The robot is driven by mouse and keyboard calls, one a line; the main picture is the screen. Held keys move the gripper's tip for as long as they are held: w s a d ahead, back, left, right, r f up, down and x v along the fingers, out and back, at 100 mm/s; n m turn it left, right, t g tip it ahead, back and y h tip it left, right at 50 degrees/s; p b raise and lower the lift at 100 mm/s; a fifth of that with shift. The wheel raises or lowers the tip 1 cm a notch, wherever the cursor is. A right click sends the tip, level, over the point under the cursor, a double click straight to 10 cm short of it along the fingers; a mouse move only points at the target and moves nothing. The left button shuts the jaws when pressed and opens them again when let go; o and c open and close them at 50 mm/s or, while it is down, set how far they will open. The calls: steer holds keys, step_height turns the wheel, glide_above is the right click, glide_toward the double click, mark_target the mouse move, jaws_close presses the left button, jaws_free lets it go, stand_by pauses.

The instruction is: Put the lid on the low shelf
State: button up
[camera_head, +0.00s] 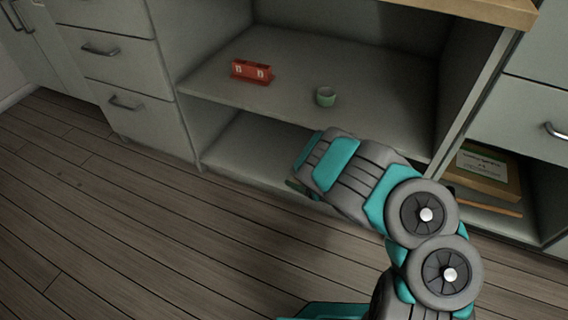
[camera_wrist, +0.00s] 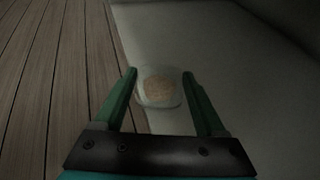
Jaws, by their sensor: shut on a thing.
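The lid (camera_wrist: 158,90) is a pale, see-through, rounded piece with a brownish middle, held between my gripper's green fingers (camera_wrist: 160,72) in the wrist view. My gripper is shut on it. The low shelf (camera_head: 248,145) is the grey bottom board of the open cabinet, under the middle shelf. It also shows in the wrist view as a pale surface (camera_wrist: 205,45). The lid overlaps the shelf's front edge in that view; I cannot tell whether it touches. In the head view my arm hides the lid and most of my gripper.
The middle shelf (camera_head: 285,65) above holds a red box-like thing (camera_head: 251,72) and a small green cup (camera_head: 325,97). Drawers (camera_head: 115,65) stand at left. A box with a label (camera_head: 482,170) lies in the compartment at right. The low shelf's visible left part is clear.

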glide_above(284, 168)
steer(key=shift+s+f, duration=0.15)
steer(key=shift+f, duration=0.4)
steer(key=shift+f+b, duration=0.4)
steer(key=shift+f, duration=1.35)
steer(key=shift+f, duration=0.15)
steer(key=o, duration=1.2)
steer(key=shift+o, duration=0.2)
steer(key=shift+r, duration=0.25)
steer(key=v, duration=1.2)
